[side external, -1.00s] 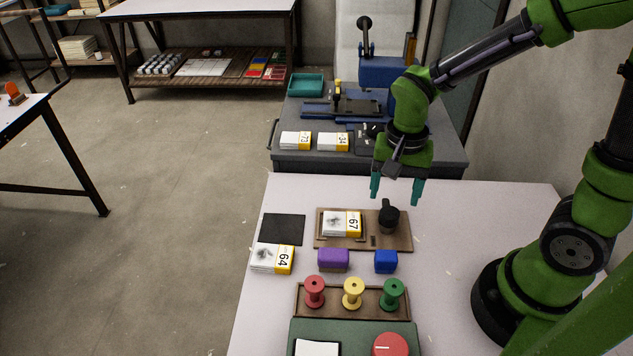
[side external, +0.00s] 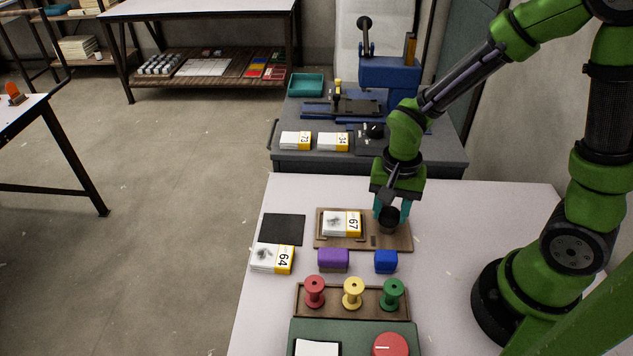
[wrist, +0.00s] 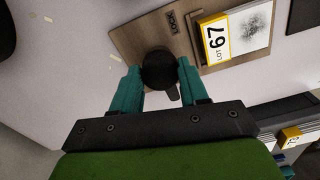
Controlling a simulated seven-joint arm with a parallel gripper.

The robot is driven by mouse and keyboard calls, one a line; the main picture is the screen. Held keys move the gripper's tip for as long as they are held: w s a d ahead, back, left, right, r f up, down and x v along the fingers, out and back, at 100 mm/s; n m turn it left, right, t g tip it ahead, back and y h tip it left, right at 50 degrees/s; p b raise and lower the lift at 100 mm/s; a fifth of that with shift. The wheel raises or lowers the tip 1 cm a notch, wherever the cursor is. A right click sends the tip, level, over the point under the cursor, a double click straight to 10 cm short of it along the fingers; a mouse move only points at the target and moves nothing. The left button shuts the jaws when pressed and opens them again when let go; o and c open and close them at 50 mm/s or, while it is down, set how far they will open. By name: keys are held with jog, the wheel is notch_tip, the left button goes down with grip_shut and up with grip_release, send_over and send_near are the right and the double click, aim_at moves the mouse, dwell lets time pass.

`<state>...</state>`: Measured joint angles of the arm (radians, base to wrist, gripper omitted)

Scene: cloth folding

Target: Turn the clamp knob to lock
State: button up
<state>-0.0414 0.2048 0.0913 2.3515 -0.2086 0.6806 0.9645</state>
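The black clamp knob (side external: 389,224) sits at the right end of a brown wooden board (side external: 323,242). In the wrist view the knob (wrist: 158,70) shows from above; its short handle points down and slightly right, away from the "LOCK" label (wrist: 173,22) on the board. My gripper (side external: 391,215) points down over the knob, its teal fingers on either side of it. In the wrist view the fingers of my gripper (wrist: 160,72) lie close against the knob's sides, with hardly any gap. A card stack marked 67 (side external: 341,224) lies in the board's frame.
A purple block (side external: 333,260) and a blue block (side external: 386,261) stand just in front of the board. Red, yellow and green spools (side external: 353,292) stand in a tray nearer the camera. A black mat (side external: 282,229) and a stack marked 64 (side external: 272,258) lie to the left.

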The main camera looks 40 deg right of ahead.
jog(key=shift+c, duration=1)
jog(key=shift+n, duration=0.3)
jog(key=n, duration=0.3)
jog(key=shift+n, duration=0.3)
jog(key=n, duration=0.4)
jog(key=shift+n, duration=0.3)
jog(key=n, duration=0.4)
jog(key=shift+n, duration=2.5)
